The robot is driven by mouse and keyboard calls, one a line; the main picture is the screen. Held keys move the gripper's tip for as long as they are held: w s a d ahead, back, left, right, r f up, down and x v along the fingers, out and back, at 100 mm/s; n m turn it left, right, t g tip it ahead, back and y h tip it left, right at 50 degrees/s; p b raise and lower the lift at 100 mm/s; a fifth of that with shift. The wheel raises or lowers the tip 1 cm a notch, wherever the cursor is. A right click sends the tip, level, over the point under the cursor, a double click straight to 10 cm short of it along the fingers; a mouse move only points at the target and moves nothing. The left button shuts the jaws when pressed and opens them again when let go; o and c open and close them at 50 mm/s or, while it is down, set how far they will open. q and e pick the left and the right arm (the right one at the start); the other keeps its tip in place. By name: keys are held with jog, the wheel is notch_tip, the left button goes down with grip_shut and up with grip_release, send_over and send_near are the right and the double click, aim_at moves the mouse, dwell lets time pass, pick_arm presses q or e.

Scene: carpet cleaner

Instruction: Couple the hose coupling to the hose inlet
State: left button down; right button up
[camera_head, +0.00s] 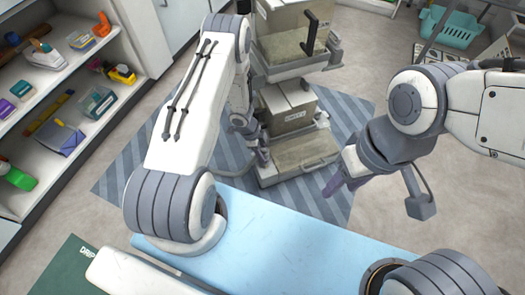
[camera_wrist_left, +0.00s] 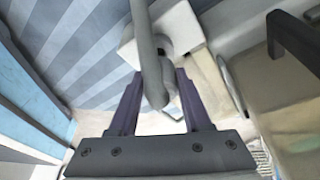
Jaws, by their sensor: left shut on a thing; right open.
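The beige and grey carpet cleaner (camera_head: 292,110) stands on the striped mat, beyond the blue surface. In the left wrist view, a grey hose (camera_wrist_left: 147,40) comes down from the top, and its rounded lower part lies between the purple fingers of my left gripper (camera_wrist_left: 158,85). The gripper is shut on the hose coupling, whose outline is hard to make out. A white block with a dark opening (camera_wrist_left: 166,44), possibly the hose inlet, is just behind the hose. In the head view my left gripper (camera_head: 262,155) is at the cleaner's left side. My right gripper (camera_head: 345,175) is open and empty, right of the cleaner.
A blue-topped surface (camera_head: 290,245) lies in front of me. Shelves (camera_head: 60,105) with bottles and boxes stand at the left. A teal basket (camera_head: 452,27) is at the back right.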

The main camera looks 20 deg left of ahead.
pick_arm(q)
jog(key=shift+p, duration=0.7)
dwell(1.6)
jog(key=shift+f+b, duration=1.05)
jog(key=shift+f, duration=0.55)
jog(key=shift+c, duration=1.4)
grip_release()
jog(key=shift+r, duration=0.15)
jog(key=p+v, duration=0.5)
jog(key=v, duration=0.5)
jog(key=shift+s+a+r, duration=0.1)
